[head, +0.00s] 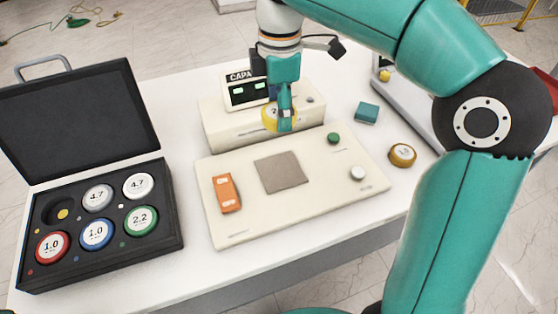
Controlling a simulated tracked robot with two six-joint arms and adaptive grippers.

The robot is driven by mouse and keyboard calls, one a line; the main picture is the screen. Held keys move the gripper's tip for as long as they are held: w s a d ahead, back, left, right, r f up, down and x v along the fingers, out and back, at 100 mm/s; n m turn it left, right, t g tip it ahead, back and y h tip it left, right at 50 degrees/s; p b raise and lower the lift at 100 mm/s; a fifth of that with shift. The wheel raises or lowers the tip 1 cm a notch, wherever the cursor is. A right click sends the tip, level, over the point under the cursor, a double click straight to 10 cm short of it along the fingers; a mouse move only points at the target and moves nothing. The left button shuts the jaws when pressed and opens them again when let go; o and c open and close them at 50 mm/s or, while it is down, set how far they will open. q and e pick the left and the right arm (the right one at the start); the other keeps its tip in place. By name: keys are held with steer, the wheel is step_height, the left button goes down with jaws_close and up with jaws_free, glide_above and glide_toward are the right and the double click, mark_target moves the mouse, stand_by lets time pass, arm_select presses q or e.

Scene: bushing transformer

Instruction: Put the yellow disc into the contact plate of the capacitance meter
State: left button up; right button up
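My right gripper (287,113) comes down from the top of the head view, its fingers closed around a yellow disc (269,119). The fingers cover part of the disc. It is over the front part of the cream capacitance meter (225,127), which has a dark display with green digits and a partly hidden "CAPA" label. The contact plate is not clearly visible behind the gripper and disc. I cannot tell whether the disc touches the meter. A second, gold-rimmed disc (402,154) lies on the table at the right. My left gripper is not in view.
An open black case (172,250) at the left holds several labelled discs and an empty slot with a yellow dot. A cream board (320,200) with a grey square pad (281,174), orange switch (226,194) and knobs lies in front. A teal block (366,112) stands right of the meter.

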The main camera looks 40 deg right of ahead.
mark_target(280, 170)
step_height(280, 170, down, 15)
steer(key=shift+f+b, duration=0.15)
steer(key=shift+b, duration=0.55)
steer(key=shift+f, duration=0.1)
steer(key=o, duration=1.5)
step_height(280, 170, up, 12)
steer(key=shift+r+p, duration=0.15)
steer(key=shift+p, duration=0.5)
